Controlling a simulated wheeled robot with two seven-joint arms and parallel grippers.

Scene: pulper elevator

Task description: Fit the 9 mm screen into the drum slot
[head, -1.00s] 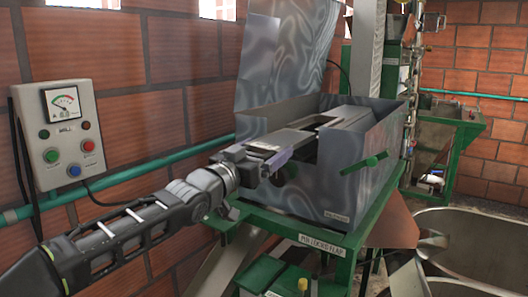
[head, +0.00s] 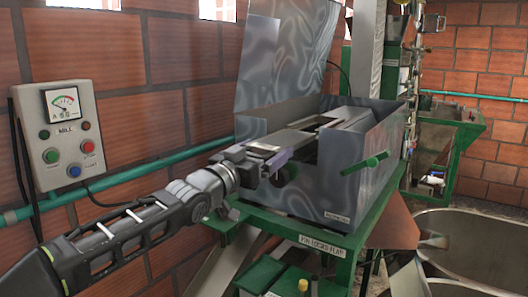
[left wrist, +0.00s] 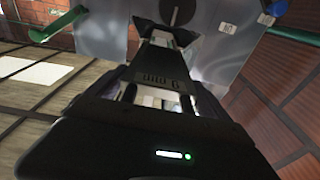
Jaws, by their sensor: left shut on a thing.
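The 9 mm screen (left wrist: 160,72) is a dark flat plate with its size label seen upside down in the left wrist view. In the head view the screen (head: 308,132) reaches over the near end of the grey metal pulper box (head: 320,190) into its open top. My left gripper (head: 277,154) is shut on the screen's near end, outside the box's near wall. The drum slot is hidden inside the box, so I cannot tell how far the screen sits in it. My right gripper is not in view.
The box's lid (head: 285,55) stands raised behind it. A green handle (head: 365,163) sticks out from the box's side. A control box (head: 62,135) hangs on the brick wall at left, above a teal pipe (head: 135,177). A large metal tub (head: 475,245) stands at lower right.

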